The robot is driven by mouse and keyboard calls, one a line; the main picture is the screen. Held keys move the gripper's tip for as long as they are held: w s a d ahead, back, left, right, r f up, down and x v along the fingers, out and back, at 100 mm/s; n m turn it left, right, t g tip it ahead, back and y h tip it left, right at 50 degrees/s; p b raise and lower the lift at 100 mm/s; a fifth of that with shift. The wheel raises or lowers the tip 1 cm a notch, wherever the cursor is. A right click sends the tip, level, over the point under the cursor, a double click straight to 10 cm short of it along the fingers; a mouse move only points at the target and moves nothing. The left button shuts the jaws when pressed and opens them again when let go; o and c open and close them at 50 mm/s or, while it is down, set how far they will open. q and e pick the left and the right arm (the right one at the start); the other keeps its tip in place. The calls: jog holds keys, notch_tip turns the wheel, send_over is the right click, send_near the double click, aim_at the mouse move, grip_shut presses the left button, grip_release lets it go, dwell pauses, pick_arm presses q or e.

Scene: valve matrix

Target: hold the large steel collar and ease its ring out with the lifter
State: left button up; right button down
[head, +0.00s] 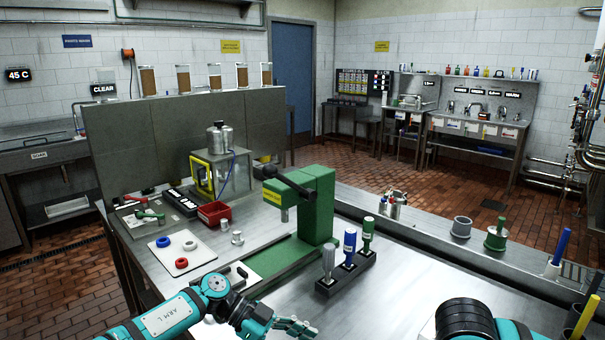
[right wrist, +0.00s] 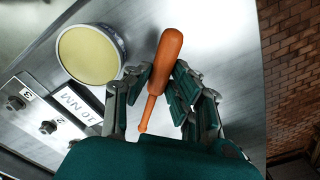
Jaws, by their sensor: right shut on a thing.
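An orange lifter-like tool (right wrist: 167,65) with a thin tip lies between the fingers of my right gripper (right wrist: 160,78), which is shut on it in the right wrist view. My right gripper is outside the head view. My left gripper (head: 298,327) is low at the bottom of the head view, above the bench and apart from any object; its fingers are too small to read. A grey collar-like cylinder (head: 461,227) stands on the right ledge, and small steel pieces (head: 237,238) stand on the bench. I cannot tell which is the large steel collar; no ring in one is discernible.
In the right wrist view a round cream-filled tub (right wrist: 90,54) and a "10 NM" plate (right wrist: 76,103) are beside the tool. In the head view a green press (head: 317,205), a tool block (head: 345,275), a red bin (head: 214,213) and a white board (head: 172,254) occupy the bench.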

pick_arm(q)
jog(key=c, duration=0.8)
jog(key=shift+a, duration=0.15)
pick_arm(e)
jog(key=w+a+r+n+g, duration=0.1)
jog(key=a+r+n+g, duration=0.2)
jog(key=a, duration=1.1)
jog(key=shift+n+t+h, duration=0.3)
jog(key=shift+t, duration=0.3)
jog(key=shift+w+a+f, duration=0.1)
jog(key=shift+w+f, duration=0.25)
jog(key=shift+f, duration=0.5)
jog(key=shift+w+d+f, duration=0.1)
jog(key=shift+w+f, duration=0.3)
jog(key=shift+f, duration=0.4)
jog(key=shift+w+a+f, duration=0.1)
jog(key=shift+w+f, duration=0.25)
jog(key=shift+f, duration=0.5)
jog(key=shift+w+a, duration=0.2)
jog(key=shift+w, duration=0.4)
jog(key=shift+w+a, duration=0.2)
jog(key=shift+w, duration=0.35)
